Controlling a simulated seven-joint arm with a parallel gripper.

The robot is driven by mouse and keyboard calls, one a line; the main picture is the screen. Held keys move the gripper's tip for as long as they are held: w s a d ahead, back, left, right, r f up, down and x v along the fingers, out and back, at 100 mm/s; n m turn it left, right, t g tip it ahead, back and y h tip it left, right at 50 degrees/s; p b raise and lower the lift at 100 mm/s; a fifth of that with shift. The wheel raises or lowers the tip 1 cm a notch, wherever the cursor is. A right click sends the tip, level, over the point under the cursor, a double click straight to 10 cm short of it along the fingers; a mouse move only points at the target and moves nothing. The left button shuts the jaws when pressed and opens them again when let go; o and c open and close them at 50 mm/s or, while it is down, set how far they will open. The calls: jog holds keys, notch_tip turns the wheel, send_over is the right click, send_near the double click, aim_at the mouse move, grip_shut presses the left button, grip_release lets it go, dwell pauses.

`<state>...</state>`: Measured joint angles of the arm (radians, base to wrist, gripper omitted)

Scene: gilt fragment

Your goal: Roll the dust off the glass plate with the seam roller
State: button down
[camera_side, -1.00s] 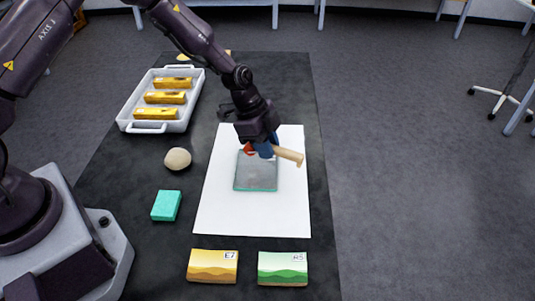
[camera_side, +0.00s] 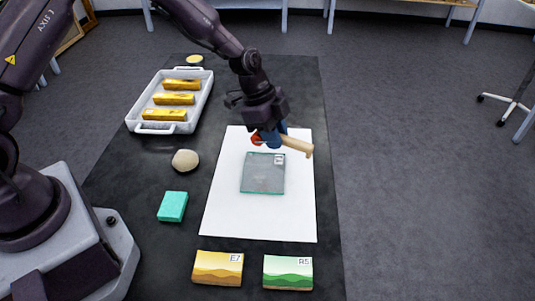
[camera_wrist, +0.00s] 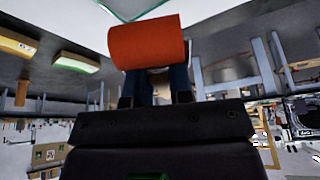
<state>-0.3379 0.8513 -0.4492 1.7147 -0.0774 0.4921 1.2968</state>
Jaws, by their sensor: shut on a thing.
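The glass plate (camera_side: 262,177) lies on a white sheet (camera_side: 225,215) on the dark table. It looks grey and hazy, with a greenish edge and a small label at its upper right corner. My gripper (camera_side: 268,137) is shut on the seam roller, whose wooden handle (camera_side: 297,146) sticks out to the right. The roller's red-orange head (camera_wrist: 148,42) fills the top middle of the wrist view, in front of my blue fingers. In the side view the roller is above the plate's far edge; a gap seems to show, but contact is hard to judge.
A white tray (camera_side: 190,128) with gold bars stands at the back left. A round beige stone-like object (camera_side: 185,160) and a teal block (camera_side: 172,206) lie left of the sheet. Cards E7 (camera_side: 217,268) and R5 (camera_side: 288,272) lie at the front.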

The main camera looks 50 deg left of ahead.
aim_at(279, 180)
jog(key=shift+s+d+f, duration=0.35)
jog(key=shift+f, duration=1.05)
jog(key=shift+s+d+f, duration=0.4)
jog(key=shift+f, duration=0.95)
jog(key=shift+s+d+f, duration=0.35)
jog(key=shift+f, duration=1.05)
jog(key=shift+s+d+r, duration=0.15)
jog(key=shift+s+d, duration=0.35)
jog(key=shift+d, duration=0.05)
jog(key=shift+s+d, duration=0.25)
jog(key=shift+s, duration=0.05)
jog(key=shift+s+d, duration=0.55)
jog(key=shift+w+a, duration=1.55)
notch_tip(279, 180, up, 8)
